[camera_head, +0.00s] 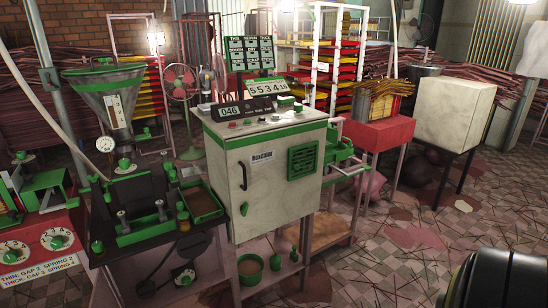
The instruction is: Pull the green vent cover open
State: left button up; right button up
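The green vent cover (302,161) is a slatted square panel on the upper right of the front of a cream control cabinet (266,204). It looks flush with the cabinet front; I cannot make out any gap at its edges. Neither of my grippers shows in the head view. A dark rounded part, which seems to be mine, fills the bottom right corner, well apart from the vent cover.
The cabinet carries a black handle (243,176), a top panel and a green-framed display board (250,54). A dark extruder with a funnel (108,88) stands to its left. A red stand (382,131) and cream box (455,115) stand right.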

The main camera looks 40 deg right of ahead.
aim_at(296, 167)
jog(key=z, duration=1.85)
jog(key=i, duration=0.5)
